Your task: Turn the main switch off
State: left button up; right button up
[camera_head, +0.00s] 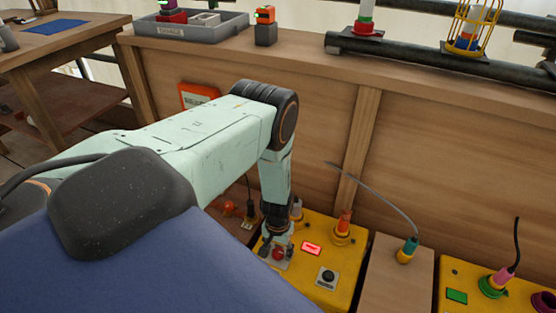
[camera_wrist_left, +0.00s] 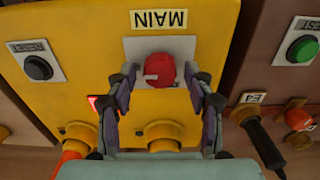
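The main switch is a red knob (camera_wrist_left: 160,70) on a grey plate, under an upside-down MAIN label (camera_wrist_left: 158,19) on the yellow box (camera_wrist_left: 80,80). A pale mark shows on the knob's left side. In the head view the knob (camera_head: 278,254) is partly covered by my left gripper (camera_head: 277,246). In the left wrist view my left gripper (camera_wrist_left: 161,75) is open, with one fingertip on each side of the knob and a small gap on both sides. A lit red indicator (camera_head: 312,248) glows on the box. My right gripper is not in view.
A black RESET button (camera_head: 327,277) sits on the same box. An orange plug (camera_head: 344,222) stands in a socket there. A teal plug (camera_head: 406,250) with a grey cable is to the right. A green TEST button (camera_wrist_left: 303,49) is on a neighbouring brown panel. A wooden wall rises behind.

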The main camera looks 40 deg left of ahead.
pick_arm(q)
jog(key=c, duration=1)
jog(key=shift+n, duration=0.4)
jog(key=n+p, duration=0.1)
jog(key=n, duration=0.2)
jog(key=shift+n, duration=0.4)
jog(key=n, duration=0.4)
jog(key=shift+n+p, duration=0.3)
jog(key=shift+p, duration=0.1)
jog(key=n, duration=0.4)
jog(key=shift+n+p, duration=0.4)
jog(key=shift+n, duration=2.1)
